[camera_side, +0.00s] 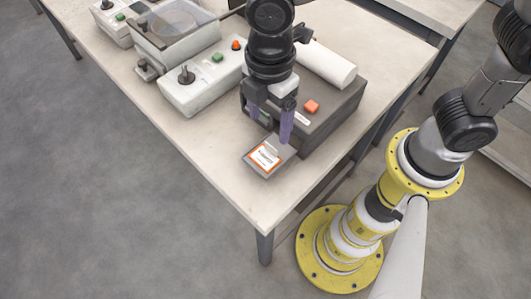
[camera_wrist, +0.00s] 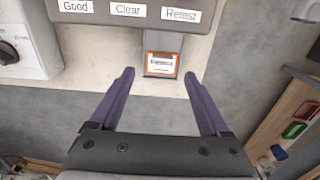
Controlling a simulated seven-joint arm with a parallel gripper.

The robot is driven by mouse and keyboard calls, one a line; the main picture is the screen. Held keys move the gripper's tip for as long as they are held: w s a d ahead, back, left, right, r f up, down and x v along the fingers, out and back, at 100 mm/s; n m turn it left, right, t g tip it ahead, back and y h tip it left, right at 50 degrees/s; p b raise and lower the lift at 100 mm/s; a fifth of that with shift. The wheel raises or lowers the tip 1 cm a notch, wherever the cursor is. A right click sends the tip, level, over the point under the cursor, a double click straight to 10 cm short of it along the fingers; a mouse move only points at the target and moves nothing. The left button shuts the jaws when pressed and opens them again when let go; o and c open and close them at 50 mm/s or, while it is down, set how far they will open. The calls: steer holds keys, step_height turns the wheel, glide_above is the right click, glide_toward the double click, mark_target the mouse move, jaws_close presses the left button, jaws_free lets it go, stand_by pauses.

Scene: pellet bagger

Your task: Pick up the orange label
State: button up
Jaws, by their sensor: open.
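The orange label (camera_side: 266,156) is a small white card with an orange border and dark print. It lies on a small grey plate (camera_side: 247,168) near the front corner of the table. It also shows in the wrist view (camera_wrist: 161,63), between and beyond my fingertips. My gripper (camera_side: 271,128) has two purple fingers and points down over the table, behind the label in the side view. In the wrist view my gripper (camera_wrist: 163,78) is open, with nothing between the fingers.
A dark grey machine box (camera_side: 330,118) with an orange button and a white roll (camera_side: 326,64) stands right beside my gripper. A white control box (camera_side: 200,88) with a black knob stands to the left. Bare table (camera_side: 200,140) lies left of the plate.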

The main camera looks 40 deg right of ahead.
mark_target(270, 146)
steer(key=shift+s+f, duration=0.15)
steer(key=shift+f, duration=1.75)
steer(key=shift+s+f, duration=0.1)
steer(key=shift+f, duration=1.75)
jaws_close()
